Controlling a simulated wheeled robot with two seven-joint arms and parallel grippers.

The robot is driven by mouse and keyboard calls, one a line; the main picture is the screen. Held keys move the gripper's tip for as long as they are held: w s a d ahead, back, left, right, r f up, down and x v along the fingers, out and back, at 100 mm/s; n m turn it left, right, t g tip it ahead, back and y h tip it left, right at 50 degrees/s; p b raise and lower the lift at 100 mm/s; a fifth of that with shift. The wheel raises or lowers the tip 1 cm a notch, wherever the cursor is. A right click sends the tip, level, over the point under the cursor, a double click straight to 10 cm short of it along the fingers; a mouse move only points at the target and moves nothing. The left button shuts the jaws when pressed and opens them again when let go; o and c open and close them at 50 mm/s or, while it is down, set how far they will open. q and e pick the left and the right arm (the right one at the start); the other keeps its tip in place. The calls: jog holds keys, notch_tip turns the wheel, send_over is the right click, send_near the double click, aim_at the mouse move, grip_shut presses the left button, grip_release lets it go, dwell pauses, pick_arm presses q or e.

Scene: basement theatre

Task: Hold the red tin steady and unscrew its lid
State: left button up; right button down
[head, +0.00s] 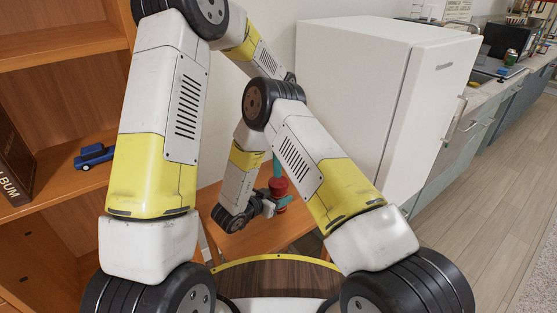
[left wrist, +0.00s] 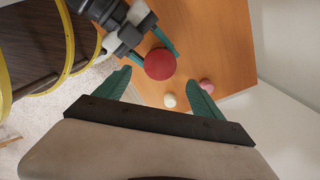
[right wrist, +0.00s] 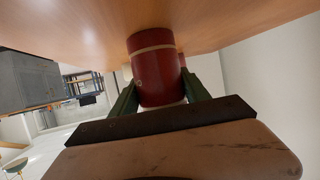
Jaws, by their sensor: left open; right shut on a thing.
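The red tin (head: 279,188) is over the small wooden table, its upper part near teal fingers in the head view. In the right wrist view the tin (right wrist: 158,75) has a pale band and sits between the fingers of my right gripper (right wrist: 160,98), which is shut on its side. The left wrist view shows the round red lid (left wrist: 160,64) from above. My left gripper (left wrist: 158,78) is open above the lid, apart from it, with a finger on either side. My left gripper is mostly hidden behind my right arm in the head view.
A white ball (left wrist: 169,100) and a pink object (left wrist: 207,86) are near the tin on the wooden table (left wrist: 225,35). A wooden shelf with a blue toy car (head: 94,156) is at left. A white fridge (head: 385,90) stands at right behind the arms.

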aim_at(279, 182)
pick_arm(q)
jog(key=m, duration=0.6)
jog(key=shift+m, duration=0.3)
jog(key=m, duration=0.3)
jog(key=shift+f+m, duration=0.15)
jog(key=shift+m, duration=0.15)
notch_tip(279, 182, down, 8)
jog(key=shift+r, duration=0.15)
